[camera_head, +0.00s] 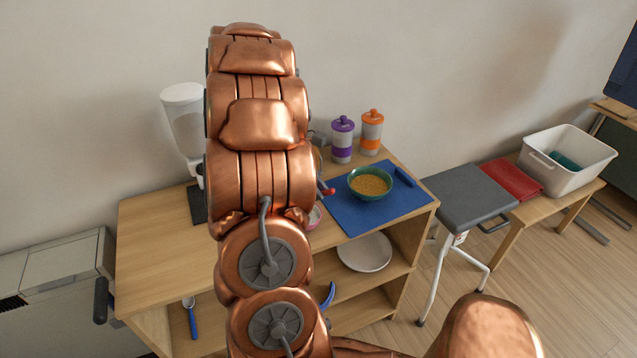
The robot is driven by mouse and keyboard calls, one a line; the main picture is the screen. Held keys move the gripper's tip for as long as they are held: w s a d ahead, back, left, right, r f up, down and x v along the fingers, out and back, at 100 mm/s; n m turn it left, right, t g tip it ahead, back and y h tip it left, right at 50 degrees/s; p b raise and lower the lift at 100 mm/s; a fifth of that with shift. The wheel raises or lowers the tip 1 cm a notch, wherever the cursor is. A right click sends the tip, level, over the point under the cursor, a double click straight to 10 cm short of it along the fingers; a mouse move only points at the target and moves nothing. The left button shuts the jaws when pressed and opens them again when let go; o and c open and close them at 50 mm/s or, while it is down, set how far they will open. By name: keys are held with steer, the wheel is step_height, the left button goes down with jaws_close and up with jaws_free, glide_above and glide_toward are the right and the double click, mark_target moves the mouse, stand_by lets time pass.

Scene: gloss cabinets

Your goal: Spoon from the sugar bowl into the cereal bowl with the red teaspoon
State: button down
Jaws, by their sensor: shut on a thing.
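The green cereal bowl (353,190) stands on a blue mat (345,222) and holds yellow-orange cereal. A small pinkish bowl (314,217), which looks like the sugar bowl, stands left of the mat; my arm hides most of it, and its contents are not clear. The red teaspoon (328,191) shows only as a small red piece just right of my arm, above the sugar bowl and left of the cereal bowl. My gripper (321,182) is mostly hidden behind my arm; it is shut on the teaspoon.
Purple (342,140) and orange (371,132) canisters stand behind the mat. A white dispenser (184,120) stands at the back left. A dark blue item (404,177) lies right of the cereal bowl. A plate (364,252) sits on the shelf below. A grey stool (468,197) stands right.

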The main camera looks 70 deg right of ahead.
steer(key=shift+s+f, duration=0.1)
steer(key=shift+s, duration=0.25)
steer(key=shift+w+d+f+b, duration=0.15)
steer(key=shift+f+b, duration=0.45)
steer(key=shift+f, duration=0.65)
steer(key=shift+w+a+f+b, duration=0.1)
steer(key=shift+w+f+b, duration=0.3)
steer(key=shift+f, duration=0.85)
steer(key=shift+w+d+f+b, duration=0.1)
steer(key=shift+f+b, duration=0.65)
steer(key=shift+f, duration=0.5)
steer(key=shift+s+r+p, duration=0.2)
steer(key=shift+r+p, duration=1.05)
steer(key=shift+r, duration=1.7)
steer(key=s+t, duration=0.2)
steer(key=t, duration=0.1)
steer(key=shift+r, duration=0.15)
steer(key=shift+s+r+t+b, duration=0.1)
steer(key=shift+s+t+b, duration=0.2)
steer(key=shift+t, duration=0.25)
steer(key=shift+s+t+b, duration=0.15)
steer(key=shift+t+b, duration=0.15)
steer(key=shift+t, duration=0.25)
